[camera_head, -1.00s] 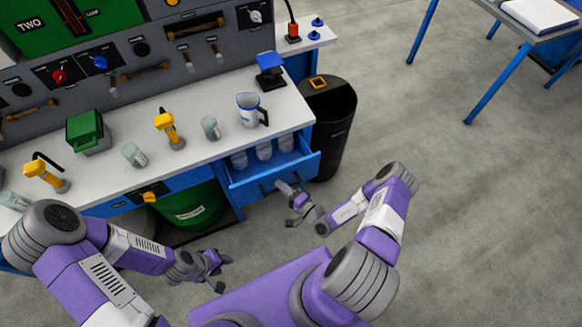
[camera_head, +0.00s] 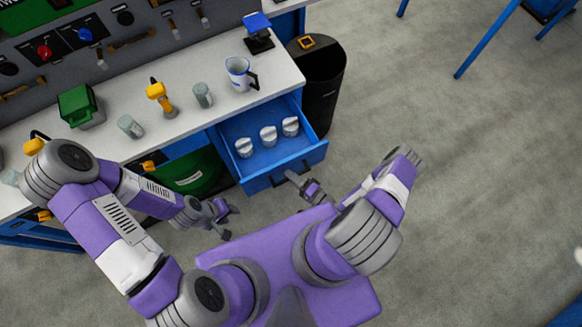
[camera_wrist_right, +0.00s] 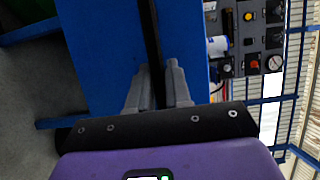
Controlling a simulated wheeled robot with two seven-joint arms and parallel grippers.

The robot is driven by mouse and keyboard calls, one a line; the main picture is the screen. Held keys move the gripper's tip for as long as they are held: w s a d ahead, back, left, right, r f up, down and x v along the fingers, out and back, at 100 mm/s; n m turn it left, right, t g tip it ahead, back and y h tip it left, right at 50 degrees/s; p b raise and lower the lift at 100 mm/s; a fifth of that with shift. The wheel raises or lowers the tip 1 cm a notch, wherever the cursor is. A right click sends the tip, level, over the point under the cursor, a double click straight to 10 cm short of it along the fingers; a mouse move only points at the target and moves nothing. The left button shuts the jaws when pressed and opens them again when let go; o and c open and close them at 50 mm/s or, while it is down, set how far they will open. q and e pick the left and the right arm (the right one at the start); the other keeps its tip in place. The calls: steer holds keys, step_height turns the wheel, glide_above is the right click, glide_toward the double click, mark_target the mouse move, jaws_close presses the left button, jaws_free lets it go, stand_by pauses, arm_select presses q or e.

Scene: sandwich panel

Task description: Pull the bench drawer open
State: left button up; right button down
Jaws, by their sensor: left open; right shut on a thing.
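The blue bench drawer (camera_head: 285,168) stands pulled out from the bench in the head view. Its inside shows several white-topped cups (camera_head: 268,136). My right gripper (camera_head: 290,175) is at the drawer front, shut on its dark handle (camera_head: 277,181). In the right wrist view the two grey fingers (camera_wrist_right: 159,88) sit on either side of a dark bar (camera_wrist_right: 153,45) against the blue front. My left gripper (camera_head: 226,213) is open and empty, in front of the bench and to the left of the drawer.
On the white bench top (camera_head: 205,128) stand a blue-and-white jug (camera_head: 238,73), grey cups (camera_head: 203,95), a yellow tool (camera_head: 160,97) and a green box (camera_head: 80,106). A black bin (camera_head: 318,85) stands close right of the drawer.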

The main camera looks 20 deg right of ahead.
steer(key=c, duration=1.1)
jaws_free()
steer(key=shift+c, duration=0.2)
steer(key=v, duration=0.7)
steer(key=shift+s+d+p, duration=0.15)
steer(key=shift+s+p, duration=0.1)
steer(key=shift+p, duration=0.05)
